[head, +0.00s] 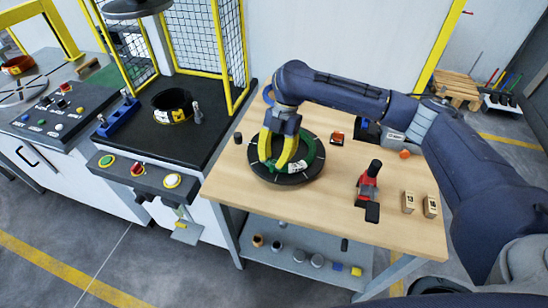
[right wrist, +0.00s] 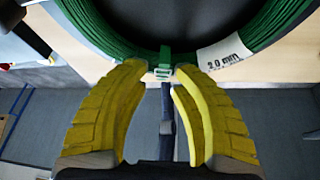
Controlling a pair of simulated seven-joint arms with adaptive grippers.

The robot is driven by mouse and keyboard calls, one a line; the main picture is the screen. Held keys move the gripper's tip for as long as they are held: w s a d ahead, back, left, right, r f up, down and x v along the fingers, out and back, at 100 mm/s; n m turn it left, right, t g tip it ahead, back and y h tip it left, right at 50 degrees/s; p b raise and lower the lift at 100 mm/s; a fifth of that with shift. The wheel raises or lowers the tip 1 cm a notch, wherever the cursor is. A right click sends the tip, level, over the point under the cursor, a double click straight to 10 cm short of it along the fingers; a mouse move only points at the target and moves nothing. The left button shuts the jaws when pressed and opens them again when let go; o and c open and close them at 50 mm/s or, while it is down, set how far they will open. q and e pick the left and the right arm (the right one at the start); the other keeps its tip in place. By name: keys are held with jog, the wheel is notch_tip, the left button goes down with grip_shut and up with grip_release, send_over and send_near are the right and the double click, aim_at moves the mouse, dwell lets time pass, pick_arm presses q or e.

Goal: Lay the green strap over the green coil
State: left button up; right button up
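The green coil (head: 312,147) lies on a round dark plate (head: 290,179) on the wooden table. In the right wrist view the coil (right wrist: 104,42) curves across the top with a white label. The green strap (right wrist: 165,54) shows as a short piece at the coil's near edge, with a light buckle at its end. The rest of the strap is hidden. My right gripper (head: 284,172) reaches down over the coil. My left gripper is not in view.
A red and black tool (head: 368,184) and two small wooden blocks (head: 420,204) stand right of the coil. A small dark cup (head: 238,138) stands left of it. A machine with a yellow-framed cage (head: 217,45) borders the table's left side.

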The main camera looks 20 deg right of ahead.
jog(key=shift+f, duration=0.15)
jog(key=v, duration=1.2)
